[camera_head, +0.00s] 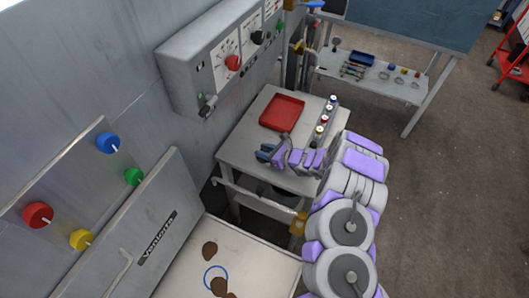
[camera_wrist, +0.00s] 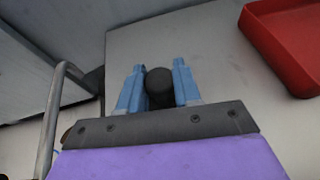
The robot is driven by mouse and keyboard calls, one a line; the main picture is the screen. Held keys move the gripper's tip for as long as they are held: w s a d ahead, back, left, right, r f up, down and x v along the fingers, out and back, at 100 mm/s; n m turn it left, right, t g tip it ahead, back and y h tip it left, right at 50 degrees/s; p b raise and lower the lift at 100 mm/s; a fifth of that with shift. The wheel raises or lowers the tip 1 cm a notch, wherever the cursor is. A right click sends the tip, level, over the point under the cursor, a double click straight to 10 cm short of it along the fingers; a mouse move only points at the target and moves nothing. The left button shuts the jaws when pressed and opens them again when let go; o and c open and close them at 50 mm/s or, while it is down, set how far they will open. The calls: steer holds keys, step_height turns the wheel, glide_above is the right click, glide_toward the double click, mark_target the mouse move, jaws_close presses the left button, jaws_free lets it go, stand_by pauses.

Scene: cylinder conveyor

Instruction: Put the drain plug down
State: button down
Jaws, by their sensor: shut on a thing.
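The drain plug (camera_wrist: 158,84) is a dark, rounded piece between the two blue fingers of my gripper (camera_wrist: 159,68) in the wrist view. My gripper is shut on it. In the head view my gripper (camera_head: 266,153) is over the front part of the grey table (camera_head: 247,128), nearer me than the red tray. The plug cannot be made out clearly in the head view. I cannot tell whether the plug touches the tabletop. Its lower part is hidden by the gripper's dark base in the wrist view.
A red tray (camera_head: 282,111) lies on the table behind my gripper; it also shows at the upper right of the wrist view (camera_wrist: 290,45). A rack (camera_head: 327,118) with several coloured caps stands along the table's right side. A handrail (camera_head: 255,200) runs along the front. Bare tabletop surrounds the fingers.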

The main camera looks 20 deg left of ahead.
steer(key=shift+d, duration=0.6)
steer(key=c, duration=1.2)
jaws_free()
steer(key=shift+d, duration=0.35)
steer(key=shift+o, duration=0.9)
steer(key=shift+d+r, duration=0.15)
steer(key=shift+d, duration=0.05)
steer(key=shift+o, duration=1.2)
steer(key=shift+a, duration=0.7)
steer(key=p+v, duration=0.2)
steer(key=v, duration=0.9)
steer(key=shift+w+d, duration=0.1)
steer(key=shift+w, duration=0.05)
steer(key=shift+s+d, duration=0.3)
steer(key=shift+d, duration=0.05)
steer(key=shift+d, duration=0.15)
